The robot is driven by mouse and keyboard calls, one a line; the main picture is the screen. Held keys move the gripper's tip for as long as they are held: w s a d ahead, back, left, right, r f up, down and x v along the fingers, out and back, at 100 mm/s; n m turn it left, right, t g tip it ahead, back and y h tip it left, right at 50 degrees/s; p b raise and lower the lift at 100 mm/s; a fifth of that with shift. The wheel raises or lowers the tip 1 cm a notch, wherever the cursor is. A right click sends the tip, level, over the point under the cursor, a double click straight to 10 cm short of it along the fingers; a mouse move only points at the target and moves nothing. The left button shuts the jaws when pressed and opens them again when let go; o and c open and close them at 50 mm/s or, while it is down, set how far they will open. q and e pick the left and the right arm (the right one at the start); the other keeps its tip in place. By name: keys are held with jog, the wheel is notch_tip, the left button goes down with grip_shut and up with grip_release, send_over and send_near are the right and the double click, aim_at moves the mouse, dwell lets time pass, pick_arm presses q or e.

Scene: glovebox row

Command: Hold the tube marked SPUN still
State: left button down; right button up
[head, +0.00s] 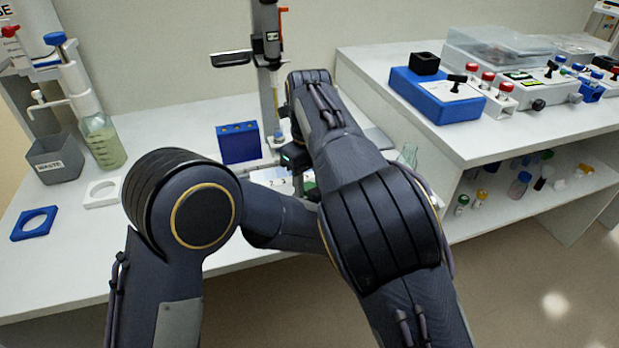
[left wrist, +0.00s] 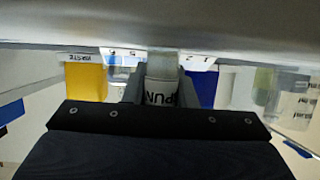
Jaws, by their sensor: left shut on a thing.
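In the left wrist view, my left gripper (left wrist: 160,88) is shut on a pale tube (left wrist: 160,93). Its white label shows the letters "PUN"; the rest of the mark is out of sight. The tube stands between the two fingers, its top cut off by a pale bar across the view. In the head view, my left gripper and the tube are hidden behind my right arm. My right gripper (head: 293,156) is partly seen beside the upright stand (head: 268,80), dark and small, and its jaws cannot be made out.
A blue block (head: 238,144) stands on the bench left of the stand. A grey bin marked WASTE (head: 56,160), a bottle of greenish liquid (head: 103,143) and a blue ring (head: 34,224) are at left. A raised bench (head: 500,142) with several devices is at right.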

jog(key=c, duration=0.8)
jog(key=o, duration=1)
jog(key=shift+o, duration=0.2)
jog(key=shift+r, duration=0.1)
notch_tip(320, 180, up, 8)
jog(key=shift+f, duration=0.2)
jog(key=shift+c, duration=0.2)
jog(key=shift+f, duration=3.9)
jog(key=c, duration=1)
jog(key=o, duration=1)
